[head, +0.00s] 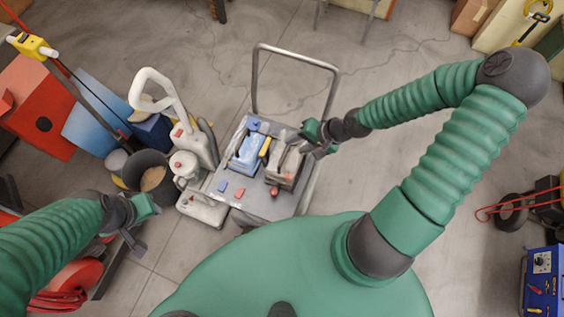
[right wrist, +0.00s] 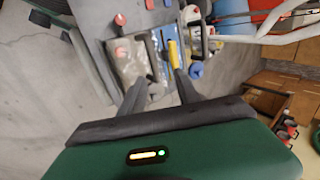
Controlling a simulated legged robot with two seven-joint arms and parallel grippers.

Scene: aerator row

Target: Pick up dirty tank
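A murky grey-brown tank (head: 285,168), which looks like the dirty tank, sits on the right part of a grey cart top. In the right wrist view the tank (right wrist: 128,62) shows a red cap, at the left of my fingers. A blue tank (head: 246,153) stands left of it, with a yellow handle (head: 265,147) between them. My right gripper (head: 309,147) is at the tank's upper right edge; its fingers (right wrist: 160,88) are apart. Whether they touch the tank is unclear. My left gripper (head: 143,222) is open and empty, left of the cart.
The cart (head: 232,183) has a tall metal push handle (head: 296,56) at its far side. A white machine (head: 192,140) and a dark bucket (head: 148,172) stand left of it. A blue box (head: 545,280) is at far right. Floor right of the cart is clear.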

